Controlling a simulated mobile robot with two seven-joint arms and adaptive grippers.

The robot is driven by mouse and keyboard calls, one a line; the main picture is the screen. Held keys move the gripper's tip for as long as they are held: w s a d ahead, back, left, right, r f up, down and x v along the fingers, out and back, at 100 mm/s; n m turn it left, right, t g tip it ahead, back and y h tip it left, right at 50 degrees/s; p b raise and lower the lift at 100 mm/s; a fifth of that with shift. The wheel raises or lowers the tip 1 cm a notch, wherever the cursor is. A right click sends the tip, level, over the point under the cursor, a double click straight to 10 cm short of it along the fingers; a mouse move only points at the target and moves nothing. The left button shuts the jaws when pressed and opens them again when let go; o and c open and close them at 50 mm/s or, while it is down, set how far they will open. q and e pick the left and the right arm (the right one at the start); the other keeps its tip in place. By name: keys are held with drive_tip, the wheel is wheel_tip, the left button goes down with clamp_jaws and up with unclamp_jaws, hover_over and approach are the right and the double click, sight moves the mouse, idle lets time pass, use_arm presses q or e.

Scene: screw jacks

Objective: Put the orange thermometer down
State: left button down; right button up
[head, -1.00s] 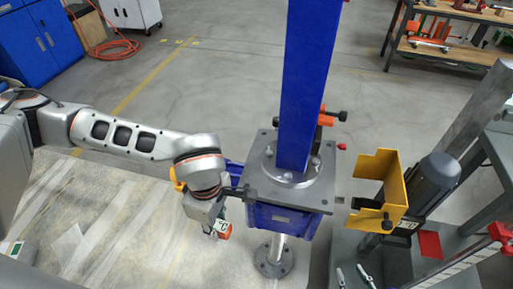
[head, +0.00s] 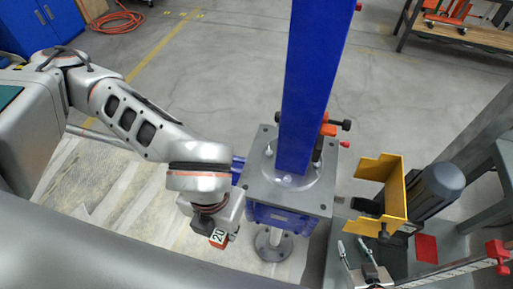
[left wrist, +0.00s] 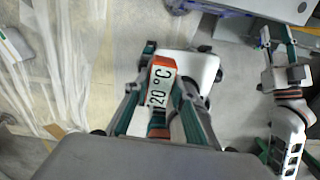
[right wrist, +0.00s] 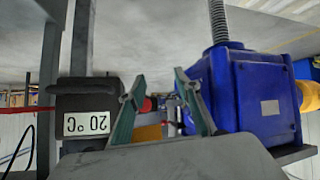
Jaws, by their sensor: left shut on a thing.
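The orange thermometer (head: 218,240), with a white 20 °C label, is in my left gripper (head: 213,231). In the left wrist view the thermometer (left wrist: 160,84) sits between the fingers of my left gripper (left wrist: 156,98), its label facing the camera. In the head view it hangs above the pale floor, left of the blue screw jack and apart from it. My right gripper (head: 352,244) is at the lower right of the head view. In the right wrist view my right gripper (right wrist: 158,86) has its fingers apart and nothing clearly held.
The blue jack column (head: 318,85) stands on a grey plate (head: 260,195). Right of it are a yellow bracket (head: 393,187) and a grey motor (head: 436,188). In the right wrist view a dark box (right wrist: 88,112) with a 20 °C label stands left of the fingers.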

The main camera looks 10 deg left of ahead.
use_arm(q)
drive_tip(key=shift+r, duration=0.1)
drive_tip(key=shift+w+n+b, duration=0.1)
drive_tip(key=shift+n+b, duration=0.2)
drive_tip(key=w+b, duration=0.1)
drive_tip(key=b, duration=0.3)
drive_tip(key=w+b, duration=0.1)
drive_tip(key=b, duration=0.3)
drive_tip(key=shift+w+d+f, duration=0.1)
drive_tip(key=shift+w+f, duration=0.25)
drive_tip(key=w+b, duration=0.3)
drive_tip(key=p, duration=0.2)
hover_over(248, 176)
drive_tip(key=s, duration=0.1)
drive_tip(key=shift+s+r, duration=0.2)
drive_tip(key=shift+r, duration=0.2)
drive_tip(key=shift+w, duration=0.8)
wheel_tip(248, 176, down, 4)
drive_tip(key=shift+s+r, duration=0.1)
drive_tip(key=shift+r, duration=0.15)
